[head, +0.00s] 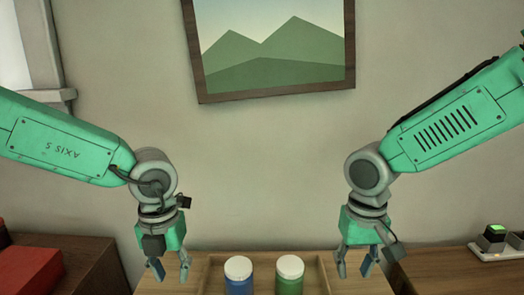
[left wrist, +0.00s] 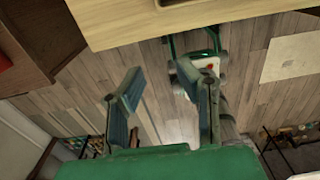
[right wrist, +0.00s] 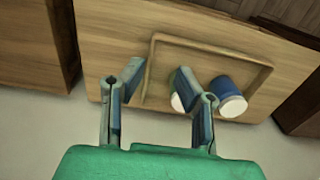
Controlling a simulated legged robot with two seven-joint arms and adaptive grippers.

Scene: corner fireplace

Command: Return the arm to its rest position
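My left gripper (head: 171,268) hangs down over the left part of the wooden table, with its fingers apart and nothing between them. The left wrist view shows the same open fingers (left wrist: 165,82) above the floor near the table edge. My right gripper (head: 355,266) hangs down to the right of the tray, also open and empty. In the right wrist view its fingers (right wrist: 160,72) are apart, and the right finger partly hides the green jar. Both arms reach in from the sides with the grippers pointing down.
A wooden tray (head: 216,273) holds a blue jar (head: 239,275) and a green jar (head: 289,274), both white-lidded and upright, between the grippers. A red box (head: 30,270) sits at left. A device with a green button (head: 494,236) stands at right. A picture (head: 270,50) hangs tilted.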

